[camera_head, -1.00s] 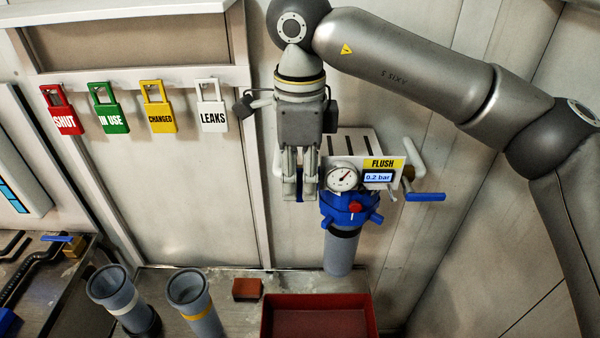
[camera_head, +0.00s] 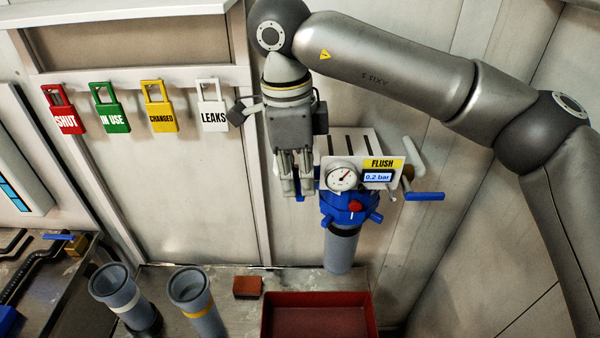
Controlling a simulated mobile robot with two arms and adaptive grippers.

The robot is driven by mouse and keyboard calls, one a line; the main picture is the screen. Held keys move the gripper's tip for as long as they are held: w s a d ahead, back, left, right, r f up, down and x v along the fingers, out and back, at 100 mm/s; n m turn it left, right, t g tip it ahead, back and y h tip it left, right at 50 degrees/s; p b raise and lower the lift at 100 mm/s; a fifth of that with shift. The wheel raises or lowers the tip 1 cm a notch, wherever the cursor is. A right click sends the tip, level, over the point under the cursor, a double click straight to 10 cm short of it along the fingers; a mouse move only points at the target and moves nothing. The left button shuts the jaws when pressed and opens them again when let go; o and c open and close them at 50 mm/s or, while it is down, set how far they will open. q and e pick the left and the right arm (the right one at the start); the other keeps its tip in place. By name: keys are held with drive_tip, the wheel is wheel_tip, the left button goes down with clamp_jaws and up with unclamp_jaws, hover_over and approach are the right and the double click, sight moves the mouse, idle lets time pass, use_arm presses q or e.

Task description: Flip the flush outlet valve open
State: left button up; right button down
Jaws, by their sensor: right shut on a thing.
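The FLUSH unit has a blue filter head (camera_head: 345,207) with a red knob (camera_head: 355,207), under a plate labelled FLUSH (camera_head: 382,164). On its right side a valve with a blue lever (camera_head: 425,196) sticks out sideways, roughly level. On its left side a second blue handle (camera_head: 300,198) shows only in small part behind my fingers. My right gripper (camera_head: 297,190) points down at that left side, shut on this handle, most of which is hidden. My left gripper is not in view.
A gauge (camera_head: 341,178) and a 0.2 bar display (camera_head: 378,177) sit close right of my fingers. Padlock tags, including the white LEAKS one (camera_head: 213,118), hang at left. Below are a red tray (camera_head: 318,298), a brown block (camera_head: 247,287) and two grey cylinders (camera_head: 119,292).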

sight(295, 169)
drive_tip(key=shift+a, duration=0.15)
drive_tip(key=c, duration=1.6)
unclamp_jaws()
drive_tip(key=shift+o, duration=0.2)
drive_tip(key=shift+a+r, duration=0.25)
drive_tip(key=shift+r, duration=1.65)
drive_tip(key=shift+a+r, duration=0.2)
drive_tip(key=shift+r, duration=1.65)
